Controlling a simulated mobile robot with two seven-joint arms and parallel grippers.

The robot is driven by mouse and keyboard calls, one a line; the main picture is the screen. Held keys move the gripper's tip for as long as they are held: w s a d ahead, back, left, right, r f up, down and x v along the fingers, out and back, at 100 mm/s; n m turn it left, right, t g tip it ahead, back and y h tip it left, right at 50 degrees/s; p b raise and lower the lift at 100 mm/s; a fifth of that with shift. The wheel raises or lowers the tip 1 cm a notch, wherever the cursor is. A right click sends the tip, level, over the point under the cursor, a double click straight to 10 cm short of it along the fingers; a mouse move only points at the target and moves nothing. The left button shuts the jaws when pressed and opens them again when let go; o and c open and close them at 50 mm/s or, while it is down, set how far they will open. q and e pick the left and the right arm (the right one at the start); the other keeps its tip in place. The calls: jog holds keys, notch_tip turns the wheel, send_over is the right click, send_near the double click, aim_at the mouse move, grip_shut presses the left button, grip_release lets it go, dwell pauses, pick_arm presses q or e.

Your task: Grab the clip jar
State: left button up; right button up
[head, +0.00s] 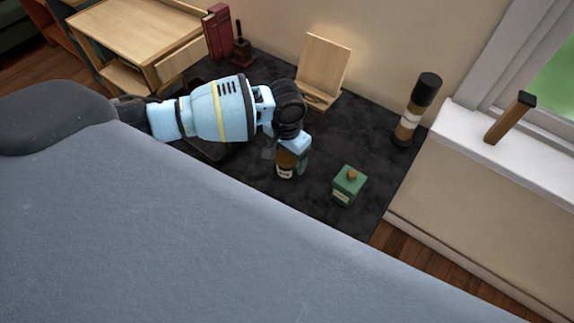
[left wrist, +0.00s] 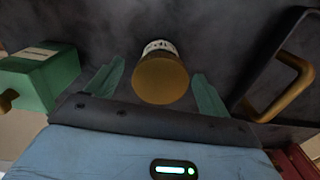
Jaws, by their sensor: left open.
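A small jar with a brown lid and a white label (left wrist: 160,78), which looks like the clip jar, stands on the dark mat. Its label lettering is hard to read. In the head view the jar (head: 285,172) shows just below my left gripper (head: 292,158), which partly hides it. In the left wrist view the green fingers of my left gripper (left wrist: 157,88) are spread, one on each side of the jar, with visible gaps. The gripper is open and holds nothing. My right gripper is not in view.
A green box with a knob (head: 348,186) stands close to the right of the jar. A black tray with a brass handle (left wrist: 294,75) lies on the other side. A wooden stand (head: 322,70) and a dark-topped cylinder (head: 416,108) are farther off. The mat (head: 375,150) is bare between them.

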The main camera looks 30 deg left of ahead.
pick_arm(q)
jog(key=shift+f, duration=0.85)
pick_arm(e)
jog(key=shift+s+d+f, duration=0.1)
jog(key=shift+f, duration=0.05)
pick_arm(q)
jog(key=c, duration=1.1)
jog(key=shift+r, duration=0.2)
jog(key=shift+r, duration=0.3)
jog(key=r, duration=0.3)
jog(key=shift+s+d, duration=0.15)
jog(key=shift+d, duration=0.05)
jog(key=s+d, duration=0.3)
jog(key=s+d+p, duration=0.1)
jog(key=s+d, duration=0.3)
jog(key=s+d+r, duration=0.1)
jog(key=s+d, duration=0.3)
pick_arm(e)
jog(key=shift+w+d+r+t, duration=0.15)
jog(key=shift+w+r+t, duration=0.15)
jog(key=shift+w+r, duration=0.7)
